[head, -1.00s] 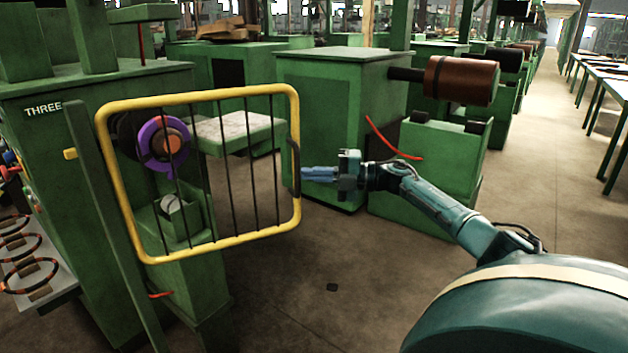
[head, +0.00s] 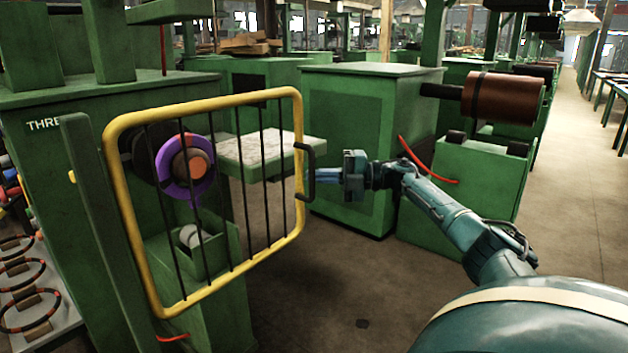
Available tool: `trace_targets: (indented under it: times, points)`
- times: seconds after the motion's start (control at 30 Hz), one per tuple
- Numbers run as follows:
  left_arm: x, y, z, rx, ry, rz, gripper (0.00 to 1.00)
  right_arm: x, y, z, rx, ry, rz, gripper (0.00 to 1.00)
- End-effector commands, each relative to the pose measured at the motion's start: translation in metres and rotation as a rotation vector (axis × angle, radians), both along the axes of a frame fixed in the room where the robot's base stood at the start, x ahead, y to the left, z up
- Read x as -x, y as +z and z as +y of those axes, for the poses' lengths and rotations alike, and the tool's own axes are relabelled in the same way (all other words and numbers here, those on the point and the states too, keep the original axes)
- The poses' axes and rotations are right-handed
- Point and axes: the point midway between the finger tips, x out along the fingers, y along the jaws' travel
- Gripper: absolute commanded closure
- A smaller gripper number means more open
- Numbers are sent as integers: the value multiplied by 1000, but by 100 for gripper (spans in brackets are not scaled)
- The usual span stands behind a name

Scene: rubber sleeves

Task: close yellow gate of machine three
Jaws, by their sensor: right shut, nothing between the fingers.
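The yellow gate (head: 205,101), a tube frame with thin dark bars, stands out from its green post (head: 95,215) at the left. It hangs in front of the green machine marked THREE (head: 60,105), apart from the machine's body along its right side. A dark handle (head: 311,172) sits on the gate's right edge. My right gripper (head: 322,176) is shut with its fingertips at the handle, on the handle's right side. Whether they touch it is hard to tell. My left gripper is not in view.
Behind the gate are a purple ring with an orange centre (head: 186,164) and a pale-topped green shelf (head: 270,150). Another green machine with a brown roller (head: 502,98) stands at the right. Black and red rings (head: 25,290) lie at the lower left. The floor (head: 300,285) below the gate is clear.

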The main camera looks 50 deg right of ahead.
Motion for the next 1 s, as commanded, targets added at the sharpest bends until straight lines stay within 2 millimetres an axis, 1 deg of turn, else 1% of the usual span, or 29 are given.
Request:
trace_targets:
  times: [0.23, 0.77, 1.0]
  points:
    - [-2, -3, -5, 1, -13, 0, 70, -2, 1, -3, -5, -21, -4, 100]
    - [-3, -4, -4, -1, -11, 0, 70, -3, 1, 0, -5, -14, -7, 100]
    - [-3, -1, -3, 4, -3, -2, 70, -2, 2, 2, -6, -9, -7, 100]
